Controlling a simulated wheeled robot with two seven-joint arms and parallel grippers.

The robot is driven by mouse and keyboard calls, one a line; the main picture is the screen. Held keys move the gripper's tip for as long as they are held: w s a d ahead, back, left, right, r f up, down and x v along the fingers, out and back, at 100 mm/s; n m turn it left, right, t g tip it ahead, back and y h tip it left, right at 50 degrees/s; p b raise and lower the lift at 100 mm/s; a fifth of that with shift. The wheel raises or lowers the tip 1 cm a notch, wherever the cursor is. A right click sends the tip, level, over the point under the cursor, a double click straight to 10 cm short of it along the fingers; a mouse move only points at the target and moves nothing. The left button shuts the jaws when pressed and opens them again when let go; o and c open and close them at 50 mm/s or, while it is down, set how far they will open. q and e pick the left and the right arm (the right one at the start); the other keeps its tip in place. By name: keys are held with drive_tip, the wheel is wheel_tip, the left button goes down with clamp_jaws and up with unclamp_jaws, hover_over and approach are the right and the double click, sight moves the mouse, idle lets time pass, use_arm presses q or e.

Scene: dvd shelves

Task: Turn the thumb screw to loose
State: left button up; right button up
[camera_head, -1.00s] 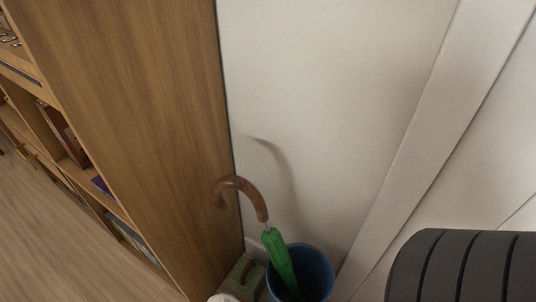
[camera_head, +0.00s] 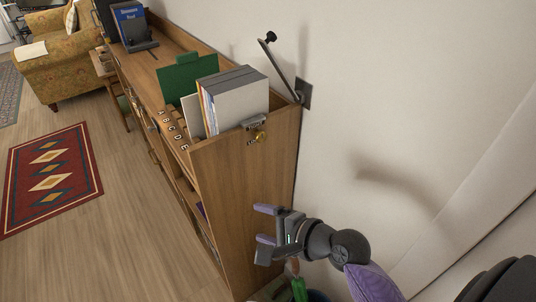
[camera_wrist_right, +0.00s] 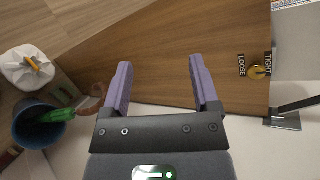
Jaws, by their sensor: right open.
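The brass thumb screw (camera_head: 260,137) sits near the top of the wooden shelf's end panel, below a small metal bracket. In the right wrist view the gripper's purple fingers (camera_wrist_right: 160,62) are spread in front of the panel, left of the screw. My left gripper is not in view.
The shelf end panel (camera_head: 240,190) stands against the pale wall (camera_head: 400,80). Books (camera_head: 240,98) and a slanted metal arm (camera_head: 282,70) are on top. A blue bin (camera_wrist_right: 40,125) with a green umbrella stands low beside the panel.

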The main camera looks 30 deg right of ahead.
drive_tip(key=w+d+r+m+t, duration=0.2)
drive_tip(key=w+d+m+t, duration=0.1)
drive_tip(key=m, duration=0.3)
drive_tip(key=m+t+h, duration=0.3)
drive_tip(key=m, duration=0.7)
approach(263, 138)
drive_tip(key=shift+n, duration=0.3)
drive_tip(key=w, duration=0.3)
drive_tip(key=w+a, duration=0.1)
drive_tip(key=w, duration=0.1)
drive_tip(key=w+b, duration=0.1)
drive_tip(key=w, duration=0.2)
drive_tip(key=shift+w+a, duration=0.3)
drive_tip(key=shift+w, duration=0.05)
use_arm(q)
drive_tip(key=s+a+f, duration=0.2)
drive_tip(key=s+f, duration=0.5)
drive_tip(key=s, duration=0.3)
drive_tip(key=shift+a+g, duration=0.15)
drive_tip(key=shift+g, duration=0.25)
use_arm(e)
clamp_jaws()
